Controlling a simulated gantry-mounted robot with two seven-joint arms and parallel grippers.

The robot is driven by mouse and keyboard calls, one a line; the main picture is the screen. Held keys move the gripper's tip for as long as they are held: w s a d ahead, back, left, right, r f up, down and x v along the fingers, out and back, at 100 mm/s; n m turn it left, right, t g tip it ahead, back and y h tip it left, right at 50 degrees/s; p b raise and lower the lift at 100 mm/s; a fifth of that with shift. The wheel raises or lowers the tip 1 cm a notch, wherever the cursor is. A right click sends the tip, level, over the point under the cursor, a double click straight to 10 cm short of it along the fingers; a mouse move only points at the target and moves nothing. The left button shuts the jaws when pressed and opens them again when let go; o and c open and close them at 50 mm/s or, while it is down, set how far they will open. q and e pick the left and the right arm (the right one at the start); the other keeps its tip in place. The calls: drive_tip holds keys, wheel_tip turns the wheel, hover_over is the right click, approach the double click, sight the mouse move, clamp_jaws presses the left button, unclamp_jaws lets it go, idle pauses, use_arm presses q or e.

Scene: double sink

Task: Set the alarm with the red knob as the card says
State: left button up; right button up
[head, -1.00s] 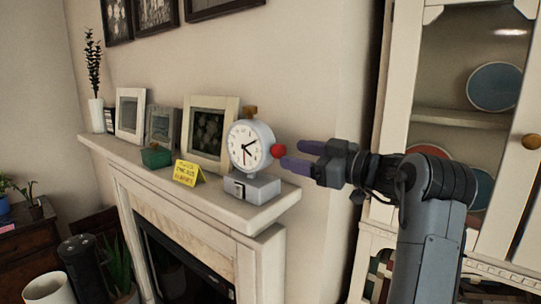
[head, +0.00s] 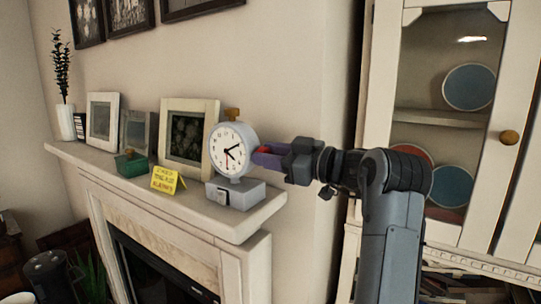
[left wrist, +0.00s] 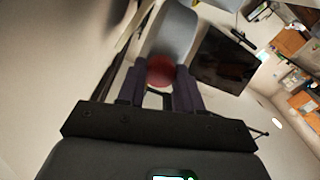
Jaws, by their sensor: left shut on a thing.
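A white and grey alarm clock (head: 233,151) stands on a grey base (head: 235,193) at the right end of the mantel. Its face shows black hands towards the right side and a thin red hand pointing roughly down. The red knob (head: 263,150) sticks out of the clock's right side, mostly covered by the fingers. My left gripper (head: 268,156) is shut on the red knob; in the left wrist view the knob (left wrist: 160,70) sits between the two purple fingers. The yellow card (head: 167,180) stands folded left of the clock; its lettering is too blurred to read surely.
A green box (head: 131,166) and several picture frames (head: 188,138) stand on the mantel (head: 210,213) left of and behind the clock. A white vase (head: 66,122) is at the far left. A glass-fronted cabinet (head: 508,138) stands to the right.

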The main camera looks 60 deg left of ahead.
use_arm(q)
drive_tip(key=shift+n, duration=0.3)
drive_tip(key=n+p, duration=0.1)
drive_tip(key=n, duration=0.4)
drive_tip(key=shift+p, duration=0.4)
drive_tip(key=shift+f, duration=0.1)
drive_tip(key=o, duration=1)
drive_tip(key=shift+o, duration=0.2)
drive_tip(key=shift+d, duration=0.15)
